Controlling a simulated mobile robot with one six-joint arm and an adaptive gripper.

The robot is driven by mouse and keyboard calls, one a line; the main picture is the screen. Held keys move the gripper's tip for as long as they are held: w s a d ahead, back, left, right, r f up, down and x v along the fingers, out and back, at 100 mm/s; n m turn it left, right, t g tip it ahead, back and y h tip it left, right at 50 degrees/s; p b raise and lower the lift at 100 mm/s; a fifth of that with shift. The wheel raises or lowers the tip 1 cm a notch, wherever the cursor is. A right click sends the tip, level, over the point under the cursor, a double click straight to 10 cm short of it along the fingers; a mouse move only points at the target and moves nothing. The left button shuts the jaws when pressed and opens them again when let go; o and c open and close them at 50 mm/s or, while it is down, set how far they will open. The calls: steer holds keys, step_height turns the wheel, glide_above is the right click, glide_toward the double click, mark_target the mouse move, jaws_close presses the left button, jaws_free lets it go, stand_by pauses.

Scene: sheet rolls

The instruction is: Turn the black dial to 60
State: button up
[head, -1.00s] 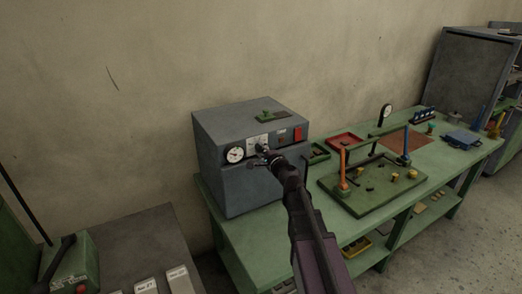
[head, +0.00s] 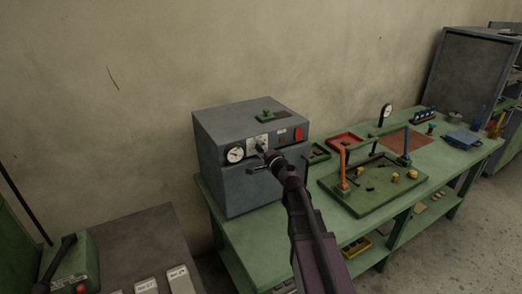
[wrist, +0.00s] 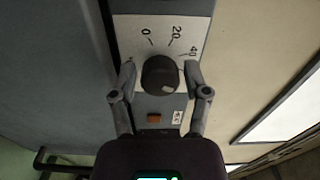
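The black dial (wrist: 158,72) sits on a white scale plate (wrist: 135,30) in the wrist view, with 0, 20 and 40 readable around it. A pale mark shows on the dial's lower right face. No 60 is readable; the right finger covers part of the plate's edge. My gripper (wrist: 160,74) is open, one finger on each side of the dial, with visible gaps.
A white round gauge (head: 235,154) and a red switch (head: 298,134) are on the same box front. The green bench (head: 240,232) also holds a green fixture (head: 365,205) with orange and blue posts, right of my arm. A red tray (head: 345,143) lies behind it.

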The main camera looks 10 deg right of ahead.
steer(key=shift+d, duration=0.15)
steer(key=shift+s, duration=0.1)
steer(key=v, duration=1.1)
steer(key=shift+s+d, duration=0.1)
steer(key=shift+s, duration=0.25)
